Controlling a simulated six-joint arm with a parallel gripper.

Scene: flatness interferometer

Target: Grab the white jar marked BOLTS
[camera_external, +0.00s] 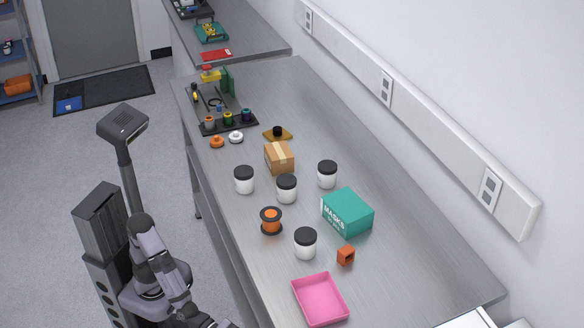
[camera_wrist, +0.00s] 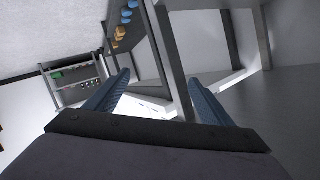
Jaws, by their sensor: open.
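Several white jars with black lids stand upright on the grey metal bench (camera_external: 400,270). One jar (camera_external: 244,180) is at the left, one jar (camera_external: 287,189) is in the middle, one jar (camera_external: 327,175) is at the right, and one jar (camera_external: 305,243) is nearer the front. No marking can be read on any of them, so I cannot tell which is BOLTS. My gripper (camera_wrist: 155,95) is open and empty in the wrist view, with two blue fingers spread apart. It points away from the jars, and no jar shows there. In the external view my gripper is not visible.
An orange spool (camera_external: 271,221), a teal MASKS box (camera_external: 348,212), a small orange block (camera_external: 346,256) and a pink tray (camera_external: 320,300) stand near the jars. A cardboard box (camera_external: 279,157) is behind them. A wall with sockets borders the bench's right side.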

